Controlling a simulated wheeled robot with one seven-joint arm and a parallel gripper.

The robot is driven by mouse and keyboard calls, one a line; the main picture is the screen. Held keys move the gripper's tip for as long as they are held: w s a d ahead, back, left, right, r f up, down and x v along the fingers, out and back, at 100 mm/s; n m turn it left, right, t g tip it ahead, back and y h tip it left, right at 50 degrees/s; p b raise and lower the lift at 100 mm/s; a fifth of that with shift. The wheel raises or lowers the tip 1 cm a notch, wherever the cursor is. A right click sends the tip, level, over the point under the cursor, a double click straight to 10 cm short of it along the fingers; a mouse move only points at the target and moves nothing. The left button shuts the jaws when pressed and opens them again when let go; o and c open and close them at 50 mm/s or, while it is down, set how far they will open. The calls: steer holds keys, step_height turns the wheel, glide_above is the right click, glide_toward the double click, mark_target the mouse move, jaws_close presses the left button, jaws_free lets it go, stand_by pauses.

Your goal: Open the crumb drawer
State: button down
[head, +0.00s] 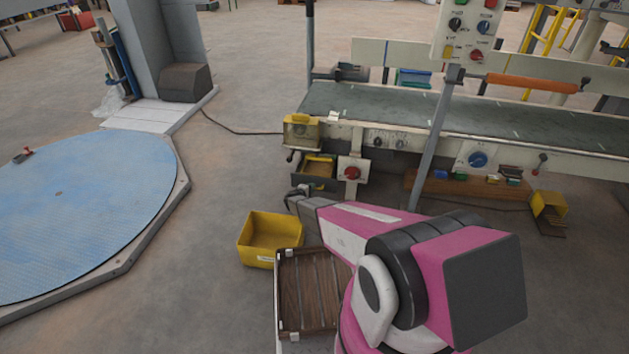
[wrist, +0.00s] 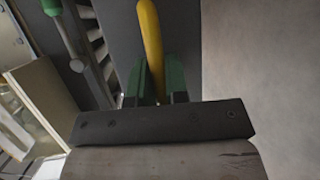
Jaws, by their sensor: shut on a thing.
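The crumb drawer (head: 313,181) is a dark box under the left end of the conveyor machine in the head view. Its open top shows, with something yellow-brown inside, so it stands at least partly out. My gripper (head: 291,198) is at the drawer's front, low and to the left, partly hidden by my wrist. In the wrist view, the green fingers of my gripper (wrist: 155,70) are shut on a yellow bar handle (wrist: 150,30). A dark grey panel (wrist: 184,35) lies behind the handle; the drawer's inside is hidden there.
A yellow bin (head: 258,240) stands on the floor near my arm, beside a slatted wooden crate (head: 308,300). A red button box (head: 352,172) is right of the drawer. A blue turntable (head: 80,205) fills the left.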

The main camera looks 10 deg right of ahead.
steer(key=s, duration=0.1)
steer(key=s+a, duration=0.1)
steer(key=shift+s, duration=0.35)
steer(key=c, duration=1.1)
jaws_free()
steer(key=shift+c, duration=0.2)
steer(key=v, duration=1)
steer(key=shift+s+a, duration=0.25)
